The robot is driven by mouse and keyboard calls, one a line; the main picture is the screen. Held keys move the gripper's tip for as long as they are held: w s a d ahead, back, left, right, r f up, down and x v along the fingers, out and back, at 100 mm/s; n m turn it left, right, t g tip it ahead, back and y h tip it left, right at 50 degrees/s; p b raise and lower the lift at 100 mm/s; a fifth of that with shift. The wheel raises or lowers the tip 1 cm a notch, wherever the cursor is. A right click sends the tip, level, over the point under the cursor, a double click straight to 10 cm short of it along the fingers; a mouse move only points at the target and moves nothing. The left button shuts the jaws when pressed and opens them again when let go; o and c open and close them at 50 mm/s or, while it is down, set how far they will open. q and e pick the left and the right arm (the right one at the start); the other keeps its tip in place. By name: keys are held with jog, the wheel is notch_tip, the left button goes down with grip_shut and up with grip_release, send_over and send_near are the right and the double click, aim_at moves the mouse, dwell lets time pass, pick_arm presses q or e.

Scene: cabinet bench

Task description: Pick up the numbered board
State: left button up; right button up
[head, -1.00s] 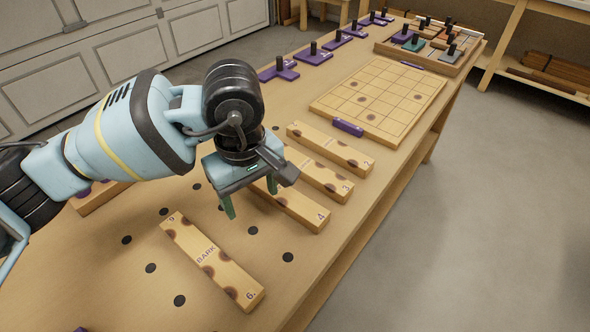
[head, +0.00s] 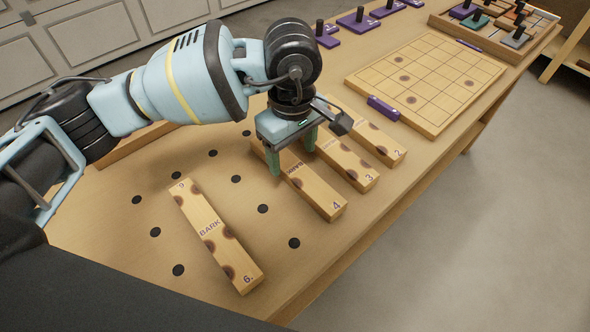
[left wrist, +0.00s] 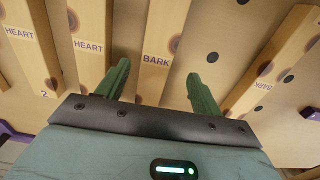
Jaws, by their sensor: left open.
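Several pale wooden numbered boards with brown spots lie on the bench. The board marked 4 (head: 318,192) is under and between the fingers of my left gripper (head: 292,158), which is open and empty. In the left wrist view a board reading BARK (left wrist: 158,48) shows between the two fingers (left wrist: 160,88); I cannot tell how high they are above it. The boards marked 3 (head: 345,165) and 2 (head: 378,138) lie beyond. The board marked 6 and reading BARK (head: 212,228) lies nearer, apart from the gripper. My right gripper is not in view.
The bench top (head: 110,225) has several dark round holes. A gridded board (head: 425,80) with a purple block (head: 383,108) at its edge lies farther off. Purple pieces with black pegs (head: 358,20) and a tray (head: 490,42) of pegged pieces stand at the back.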

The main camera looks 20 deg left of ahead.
aim_at(295, 168)
pick_arm(q)
jog(key=shift+w+d+f, duration=0.1)
jog(key=shift+f, duration=1.2)
jog(key=shift+w+d+f, duration=0.1)
jog(key=shift+f, duration=1.2)
jog(key=shift+c, duration=0.5)
jog(key=c, duration=1.1)
jog(key=shift+o, duration=0.2)
jog(key=shift+r, duration=0.1)
jog(key=shift+r, duration=0.6)
notch_tip(295, 168, up, 2)
jog(key=shift+r, duration=0.15)
jog(key=s, duration=0.5)
jog(key=s+r, duration=0.1)
jog(key=s, duration=1)
jog(key=shift+a+r+b, duration=0.15)
jog(key=shift+r+b, duration=0.05)
jog(key=shift+b, duration=0.2)
